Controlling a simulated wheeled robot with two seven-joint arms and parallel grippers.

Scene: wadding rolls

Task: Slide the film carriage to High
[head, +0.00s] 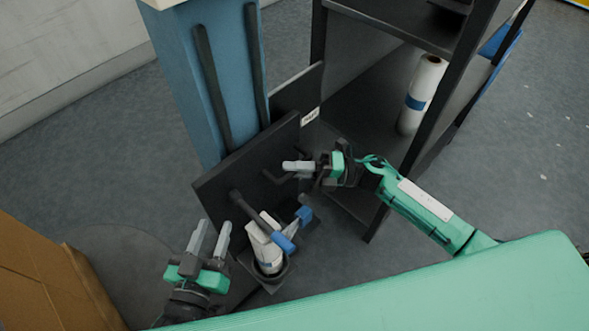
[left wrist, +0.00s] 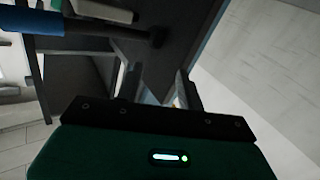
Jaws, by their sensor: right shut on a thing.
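The film carriage is a dark plate (head: 235,180) in front of a blue column (head: 190,75) with two dark vertical rails. It carries a dark cup (head: 272,281) holding a white roll (head: 262,245), and dark bars with blue grips (head: 283,241). My right gripper (head: 292,166) is at the plate's right part, shut on what appears to be a dark handle; its fingers hide most of the contact. My left gripper (head: 211,236) is open and empty, left of the cup. In the left wrist view its fingers (left wrist: 157,85) stand apart below the dark plate (left wrist: 175,45).
A dark shelf rack (head: 400,25) stands at the right, with a white roll with a blue band (head: 424,90) upright on it. A small white label (head: 310,116) shows on a dark panel behind the plate. A cardboard box (head: 45,280) is at the lower left.

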